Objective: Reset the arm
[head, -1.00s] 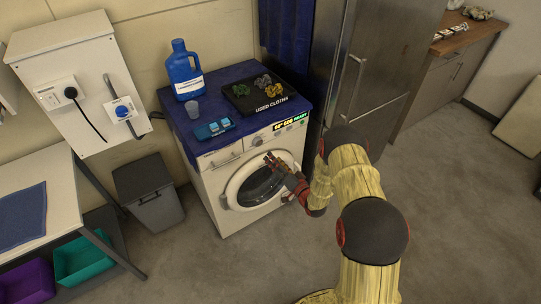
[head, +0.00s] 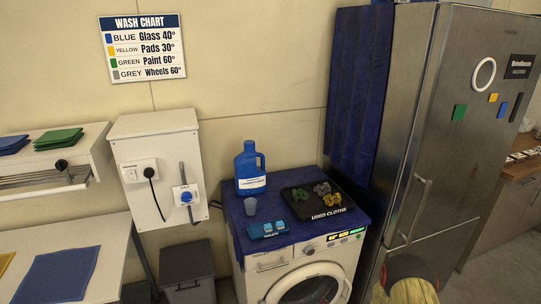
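My arm shows only as a dark and yellow part at the bottom edge of the head view, in front of the metal cabinet. My gripper is out of view, so whether it is open or shut does not show. The washing machine (head: 273,286) stands at bottom centre with its round door (head: 308,290) cut off by the frame edge. Its display is lit with "READY".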

